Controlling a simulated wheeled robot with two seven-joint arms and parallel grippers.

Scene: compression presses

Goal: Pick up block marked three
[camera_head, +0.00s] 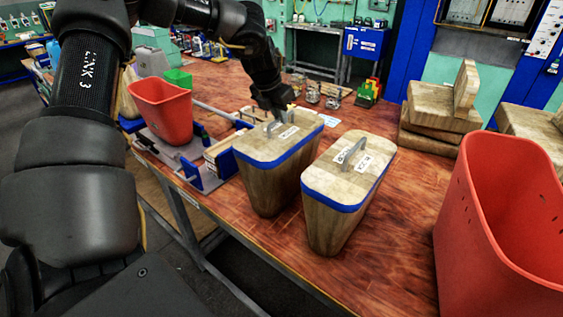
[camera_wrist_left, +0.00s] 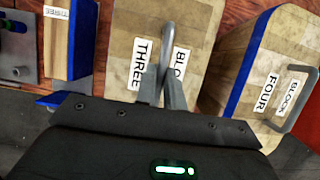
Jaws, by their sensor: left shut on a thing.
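The block marked three (camera_head: 262,170) is a tapered wooden block with a blue band around its top, upright on the wooden table. Its top (camera_wrist_left: 202,50) with the THREE label and metal handle fills the middle of the left wrist view. My left gripper (camera_head: 277,117) is above it, with its fingers (camera_wrist_left: 171,92) shut on the metal handle. The far part of the block's top is partly covered by my gripper. My right gripper is in neither view.
Block four (camera_head: 345,190) stands close on the right; its label shows in the wrist view (camera_wrist_left: 268,92). A blue-sided fixture (camera_head: 205,170) is close on the left. Red bins (camera_head: 165,108) (camera_head: 500,230) stand left and right. Wooden pieces (camera_head: 440,120) are stacked at the back right.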

